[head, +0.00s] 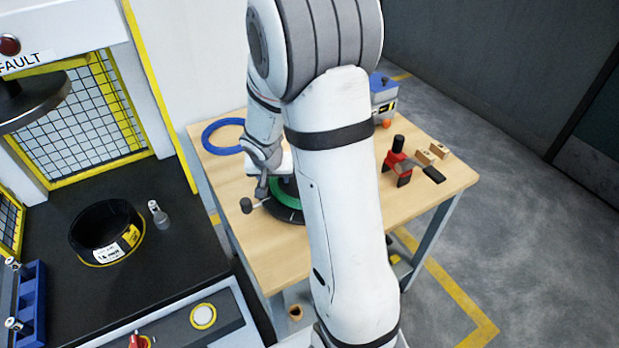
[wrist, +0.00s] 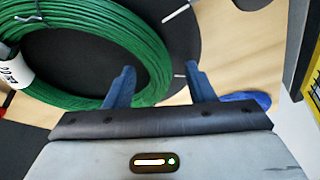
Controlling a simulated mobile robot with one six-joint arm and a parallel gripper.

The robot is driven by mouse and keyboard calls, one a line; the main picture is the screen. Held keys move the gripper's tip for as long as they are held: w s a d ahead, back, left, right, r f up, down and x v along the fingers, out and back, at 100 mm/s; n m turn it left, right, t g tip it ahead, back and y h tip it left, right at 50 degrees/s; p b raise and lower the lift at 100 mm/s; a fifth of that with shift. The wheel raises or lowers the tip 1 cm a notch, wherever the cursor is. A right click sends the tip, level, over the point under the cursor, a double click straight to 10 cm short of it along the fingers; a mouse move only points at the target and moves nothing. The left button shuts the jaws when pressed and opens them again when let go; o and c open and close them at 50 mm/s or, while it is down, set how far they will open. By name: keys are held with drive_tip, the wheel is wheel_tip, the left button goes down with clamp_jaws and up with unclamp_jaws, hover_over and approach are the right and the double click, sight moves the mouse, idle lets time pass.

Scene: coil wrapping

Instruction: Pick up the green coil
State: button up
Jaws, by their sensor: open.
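The green coil (head: 287,190) lies on a round black plate (head: 292,215) on the wooden table, mostly hidden behind my arm in the head view. In the wrist view the green coil (wrist: 150,75) fills the upper left, with a white label at its left side. My gripper (wrist: 158,82) is open, with two blue fingers. The left finger overlaps the coil's right rim in the picture, and the right finger is outside the coil over the black plate's edge. I cannot tell whether either finger touches the coil. In the head view my fingers are hidden.
A blue ring (head: 222,137) lies at the table's back left.

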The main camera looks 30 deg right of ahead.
clamp_jaws()
idle(0.3)
drive_tip(key=shift+r, duration=0.1)
